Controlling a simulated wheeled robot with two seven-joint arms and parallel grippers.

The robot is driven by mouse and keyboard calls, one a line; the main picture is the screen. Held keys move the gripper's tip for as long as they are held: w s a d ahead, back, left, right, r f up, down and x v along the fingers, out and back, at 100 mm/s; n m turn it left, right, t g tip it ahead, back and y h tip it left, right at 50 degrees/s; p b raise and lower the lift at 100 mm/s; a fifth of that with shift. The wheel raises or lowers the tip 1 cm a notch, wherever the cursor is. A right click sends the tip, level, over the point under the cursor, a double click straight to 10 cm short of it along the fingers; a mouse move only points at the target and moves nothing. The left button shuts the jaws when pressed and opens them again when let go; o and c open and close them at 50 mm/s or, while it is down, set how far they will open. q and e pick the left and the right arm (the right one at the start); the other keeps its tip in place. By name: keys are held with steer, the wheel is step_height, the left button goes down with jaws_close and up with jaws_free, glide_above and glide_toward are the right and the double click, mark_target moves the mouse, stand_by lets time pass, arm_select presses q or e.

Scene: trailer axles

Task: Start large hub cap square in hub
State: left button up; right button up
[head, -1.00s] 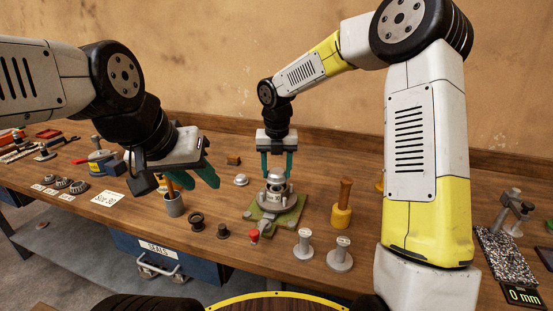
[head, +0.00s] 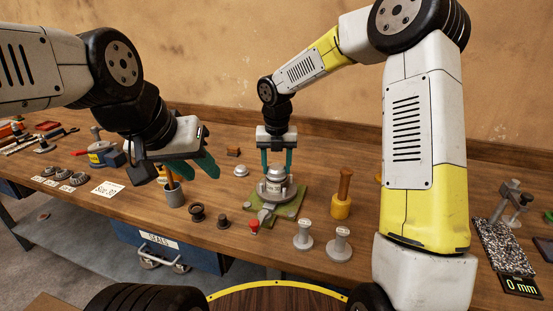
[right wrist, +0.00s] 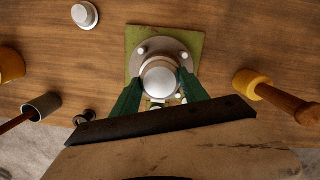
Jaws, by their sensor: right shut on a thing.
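The large hub cap (head: 276,171) is a silver, round-topped piece, seen from above in the right wrist view (right wrist: 160,82). My right gripper (head: 277,166) points straight down, its green fingers on either side of the cap, shut on it. The cap is over the middle of the grey flanged hub (head: 270,194), which stands on a green plate (right wrist: 137,37). The cap looks roughly level; whether its rim is inside the bore is hidden. My left gripper (head: 190,172) is empty, fingers apart, above the bench to the left.
A smaller silver cap (head: 241,170) lies left of the hub. A yellow-headed mallet (head: 341,207) stands on the right, two grey flanged pieces (head: 303,235) in front.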

steer(key=shift+f, duration=0.15)
steer(key=o, duration=1.4)
steer(key=shift+o, duration=0.2)
